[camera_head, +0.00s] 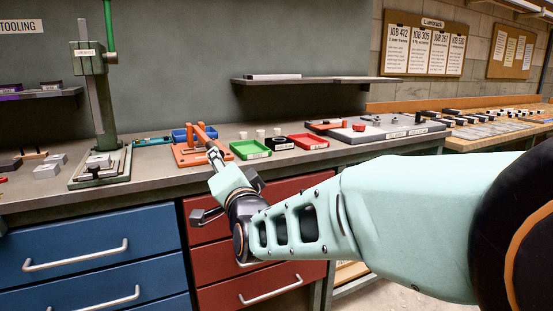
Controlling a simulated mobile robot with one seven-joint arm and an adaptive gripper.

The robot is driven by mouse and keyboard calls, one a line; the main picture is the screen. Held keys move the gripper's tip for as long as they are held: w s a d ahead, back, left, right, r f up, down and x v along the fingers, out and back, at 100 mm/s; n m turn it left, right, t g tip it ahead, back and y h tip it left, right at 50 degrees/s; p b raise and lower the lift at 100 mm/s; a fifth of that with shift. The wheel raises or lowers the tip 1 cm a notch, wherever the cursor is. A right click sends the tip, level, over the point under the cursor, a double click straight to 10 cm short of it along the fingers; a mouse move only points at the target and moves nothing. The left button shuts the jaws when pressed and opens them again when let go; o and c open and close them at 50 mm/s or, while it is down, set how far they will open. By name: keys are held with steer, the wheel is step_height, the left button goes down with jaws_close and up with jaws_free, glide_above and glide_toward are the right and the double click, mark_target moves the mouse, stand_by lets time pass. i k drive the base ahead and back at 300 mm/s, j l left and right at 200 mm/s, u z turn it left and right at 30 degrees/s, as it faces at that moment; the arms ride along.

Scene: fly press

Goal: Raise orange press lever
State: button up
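The orange press (186,154) stands on the workbench, left of the green tray. Its orange lever (203,132) slants up from the base, with its lower end toward my arm. My gripper (214,152) is at the near end of the lever, seemingly touching or very close to it. The fingers are small and partly hidden by my own wrist, so I cannot tell whether they are closed on the lever.
A tall green fly press (92,62) stands at the left. A blue bin (189,132), a green tray (250,149) and a red tray (308,141) sit near the orange press. A wall shelf (320,80) hangs behind. Blue drawers (88,245) and red drawers (265,285) are below the bench.

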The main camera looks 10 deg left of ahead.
mark_target(203, 138)
steer(key=i+u, duration=0.1)
steer(key=u, duration=0.25)
steer(key=i+u, duration=0.1)
steer(key=u, duration=0.25)
